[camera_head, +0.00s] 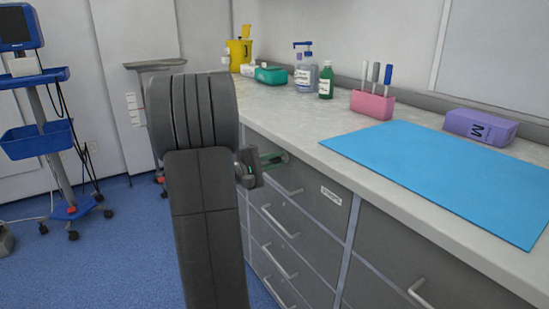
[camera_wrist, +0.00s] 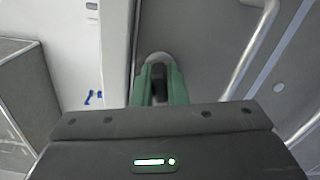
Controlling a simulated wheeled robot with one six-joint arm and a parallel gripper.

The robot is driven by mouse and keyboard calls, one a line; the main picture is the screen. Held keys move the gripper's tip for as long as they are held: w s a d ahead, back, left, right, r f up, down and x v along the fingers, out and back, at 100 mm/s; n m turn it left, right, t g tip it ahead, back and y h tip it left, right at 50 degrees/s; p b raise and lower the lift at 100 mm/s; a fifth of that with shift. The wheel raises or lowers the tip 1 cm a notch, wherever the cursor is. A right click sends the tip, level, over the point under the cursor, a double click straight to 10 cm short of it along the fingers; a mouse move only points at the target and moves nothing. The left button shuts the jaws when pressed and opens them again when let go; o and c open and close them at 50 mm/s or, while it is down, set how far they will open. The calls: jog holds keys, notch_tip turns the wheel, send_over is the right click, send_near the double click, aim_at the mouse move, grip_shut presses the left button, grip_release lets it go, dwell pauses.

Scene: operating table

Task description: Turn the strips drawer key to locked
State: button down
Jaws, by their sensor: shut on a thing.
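My gripper (camera_head: 274,158) reaches the top drawer front (camera_head: 310,205) under the counter edge, partly behind my arm in the head view. In the wrist view my gripper (camera_wrist: 159,90) has its green fingers shut on a dark key (camera_wrist: 158,74). The key stands at a pale round lock plate (camera_wrist: 158,57) on the grey drawer front (camera_wrist: 205,35). The key's turn angle cannot be told clearly. The drawer looks closed. A white label (camera_head: 331,195) is on its front, too small to read. The key is hidden in the head view.
Bar handles (camera_head: 283,187) stick out from the drawers; one handle (camera_wrist: 252,50) is right of the fingers in the wrist view. The counter above holds a blue mat (camera_head: 430,175), a pink pen holder (camera_head: 372,104) and bottles. A wheeled stand (camera_head: 45,120) is at left.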

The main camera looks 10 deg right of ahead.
jog(key=n+p, duration=0.2)
jog(key=n, duration=0.1)
jog(key=shift+r+n, duration=0.15)
jog(key=shift+n, duration=0.25)
jog(key=n+p, duration=0.3)
jog(key=n, duration=0.1)
jog(key=shift+n+p, duration=0.3)
jog(key=shift+p, duration=0.1)
jog(key=n+p, duration=0.3)
jog(key=shift+n+p, duration=1.3)
jog(key=shift+n, duration=0.4)
jog(key=shift+f, duration=0.2)
jog(key=c, duration=1.4)
grip_release()
jog(key=shift+c, duration=0.2)
